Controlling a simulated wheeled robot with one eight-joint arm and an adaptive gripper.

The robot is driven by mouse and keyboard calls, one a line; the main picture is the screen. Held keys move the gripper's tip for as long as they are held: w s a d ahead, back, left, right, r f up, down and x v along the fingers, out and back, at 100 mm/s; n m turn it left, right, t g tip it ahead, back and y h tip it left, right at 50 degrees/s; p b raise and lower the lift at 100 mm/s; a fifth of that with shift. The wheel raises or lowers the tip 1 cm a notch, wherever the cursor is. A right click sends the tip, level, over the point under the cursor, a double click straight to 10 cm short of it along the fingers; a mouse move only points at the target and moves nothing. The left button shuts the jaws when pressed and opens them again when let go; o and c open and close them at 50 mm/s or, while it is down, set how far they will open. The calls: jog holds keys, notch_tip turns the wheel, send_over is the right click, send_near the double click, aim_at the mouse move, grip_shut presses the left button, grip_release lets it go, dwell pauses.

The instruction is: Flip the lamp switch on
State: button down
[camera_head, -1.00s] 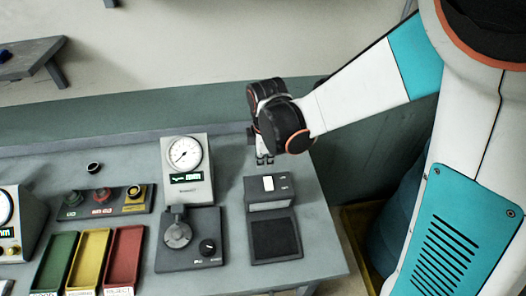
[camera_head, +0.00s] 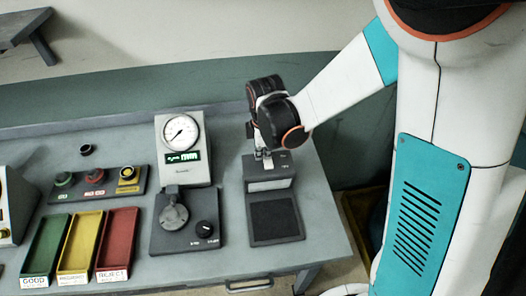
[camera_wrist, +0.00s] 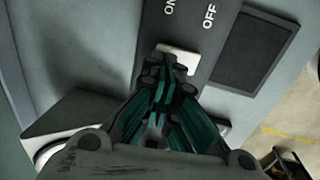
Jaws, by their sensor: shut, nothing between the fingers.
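The lamp unit (camera_head: 268,172) is a dark box at the right of the bench with a pale strip on its front. Its white rocker switch (camera_wrist: 182,58) shows in the wrist view beside the ON and OFF lettering. My gripper (camera_wrist: 170,78) is shut and empty, with its fingertips right at the switch's near edge. I cannot tell whether they press it. In the head view my gripper (camera_head: 263,155) is over the box top and hides most of the switch. Which way the rocker is tipped is unclear.
A dark square pad (camera_head: 275,221) lies in front of the lamp unit. A dial gauge (camera_head: 182,138) with a knob stands to the left. Button box (camera_head: 97,183) and green, yellow and red trays (camera_head: 120,235) are farther left.

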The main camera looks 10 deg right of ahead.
jog(key=shift+w+f+g+b, duration=0.35)
jog(key=shift+f+g+b, duration=0.3)
jog(key=shift+b, duration=0.65)
jog(key=shift+r, duration=0.1)
jog(key=shift+s, duration=0.55)
jog(key=shift+s+r, duration=0.1)
